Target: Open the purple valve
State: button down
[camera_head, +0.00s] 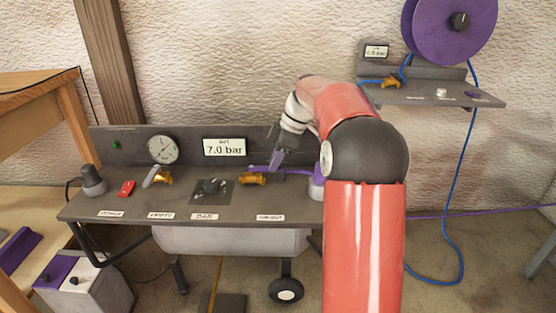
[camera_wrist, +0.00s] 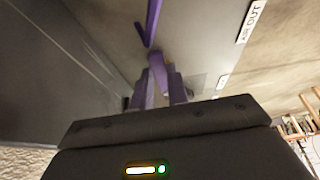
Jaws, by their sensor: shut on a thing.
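The purple valve has a brass body (camera_head: 252,179) on the grey panel shelf, above the rightmost label. Its purple lever (camera_wrist: 157,66) shows in the wrist view between the fingertips of my gripper (camera_wrist: 162,92). In the head view my gripper (camera_head: 277,160) reaches down from the right to the valve's right side, and is shut on the lever. The fingers look purplish too, so the lever's exact angle is hard to tell in the head view.
A display (camera_head: 224,147) reads 7.0 bar, beside a round gauge (camera_head: 163,149). A purple reel (camera_head: 450,28) hangs upper right, above a wall shelf (camera_head: 430,97).

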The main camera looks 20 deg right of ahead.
jog(key=c, duration=1.4)
grip_release()
jog(key=shift+o, duration=0.2)
jog(key=v, duration=0.8)
jog(key=shift+p, duration=0.4)
jog(key=shift+a, duration=0.1)
